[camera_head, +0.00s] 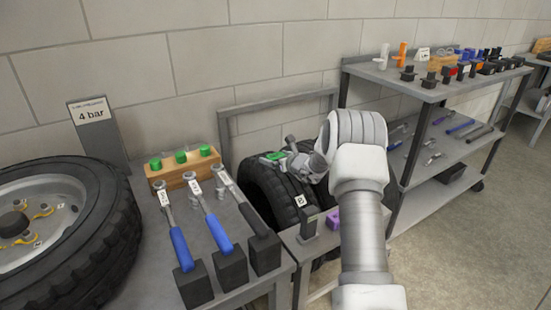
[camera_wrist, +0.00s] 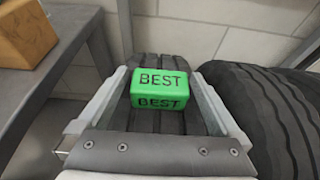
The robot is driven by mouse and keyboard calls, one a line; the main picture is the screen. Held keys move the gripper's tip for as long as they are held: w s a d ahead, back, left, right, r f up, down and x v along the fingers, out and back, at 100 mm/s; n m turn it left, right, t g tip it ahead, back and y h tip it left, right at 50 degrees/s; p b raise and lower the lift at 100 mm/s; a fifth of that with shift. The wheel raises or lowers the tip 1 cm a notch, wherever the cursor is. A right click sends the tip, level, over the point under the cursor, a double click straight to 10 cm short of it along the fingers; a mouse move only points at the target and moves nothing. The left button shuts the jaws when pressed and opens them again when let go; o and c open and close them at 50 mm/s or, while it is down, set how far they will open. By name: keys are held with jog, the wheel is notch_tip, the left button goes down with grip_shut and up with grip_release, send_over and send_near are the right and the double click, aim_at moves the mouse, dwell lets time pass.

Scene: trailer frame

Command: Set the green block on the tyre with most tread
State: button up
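The green block (camera_wrist: 160,87) carries the word BEST and sits between the fingertips of my gripper (camera_wrist: 161,90). In the head view the green block (camera_head: 275,156) shows at the top of a standing black tyre, beside my gripper (camera_head: 287,157). In the wrist view this grooved tyre (camera_wrist: 158,122) lies directly behind and below the block. Whether the block touches the tread, I cannot tell. A second black tyre (camera_wrist: 262,105) stands to the right, its surface looking smoother. My arm hides part of the tyres in the head view.
A bench (camera_head: 245,284) at left holds blue-handled and black-handled wrenches and a wooden block (camera_head: 183,172) with green pegs. A large wheel (camera_head: 105,235) lies at far left. A low stand with a small sign (camera_head: 308,222) and a purple block (camera_head: 333,219) is in front. A shelf (camera_head: 430,92) stands right.

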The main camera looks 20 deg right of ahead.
jog(key=shift+r, duration=0.1)
jog(key=shift+r+p, duration=0.2)
jog(key=shift+p, duration=0.1)
jog(key=p+v, duration=0.2)
jog(key=v, duration=0.9)
jog(key=shift+s+d, duration=0.1)
jog(key=shift+s, duration=0.15)
jog(key=shift+s+r, duration=0.15)
jog(key=shift+r, duration=0.1)
jog(key=s+a+r+n+g+y, duration=0.2)
jog(key=s+a+r+n+y, duration=0.25)
jog(key=a+r+n, duration=0.65)
jog(key=s+a+r+n+g, duration=0.2)
jog(key=s+a+n, duration=0.2)
jog(key=s+a, duration=0.2)
jog(key=s+a+r+n+g, duration=0.3)
jog(key=s+a+n, duration=0.1)
jog(key=s+a, duration=0.15)
jog(key=s+d+n+h, duration=0.2)
jog(key=s+n, duration=0.5)
jog(key=s, duration=0.5)
jog(key=s+d+r+n+g+h, duration=0.1)
jog(key=s+d+n+h, duration=0.2)
jog(key=s, duration=0.9)
jog(key=n+h, duration=0.2)
jog(key=n, duration=0.2)
jog(key=shift+r+n, duration=0.2)
jog(key=shift+n, duration=0.2)
